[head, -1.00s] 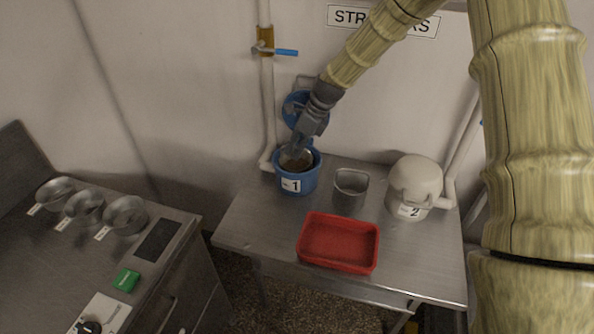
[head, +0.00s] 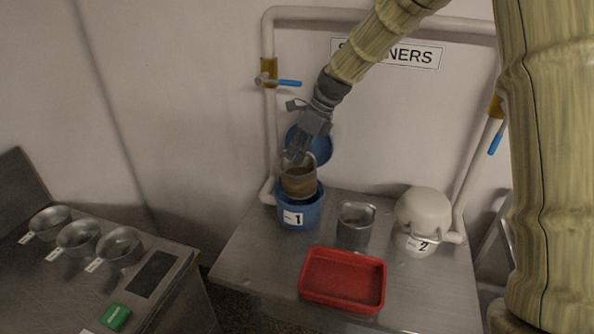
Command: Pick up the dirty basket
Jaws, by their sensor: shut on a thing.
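The dirty basket (head: 299,183) is a brownish mesh cylinder with a handle at its top. It stands upright, mostly raised out of the blue strainer housing (head: 300,213) labelled 1. Its lower end is at the housing's rim, and I cannot tell whether it is fully clear. My gripper (head: 296,157) is above the basket, shut on its handle. The housing's round blue lid (head: 312,146) stands open behind the gripper. The arm comes down from the upper right.
A metal container (head: 355,226) stands right of the blue housing. A red tray (head: 342,280) lies at the table's front. A cream housing (head: 422,213) labelled 2 is closed at the right. Pipes with a left blue-handled valve (head: 280,82) run behind. Several metal bowls are on the left counter.

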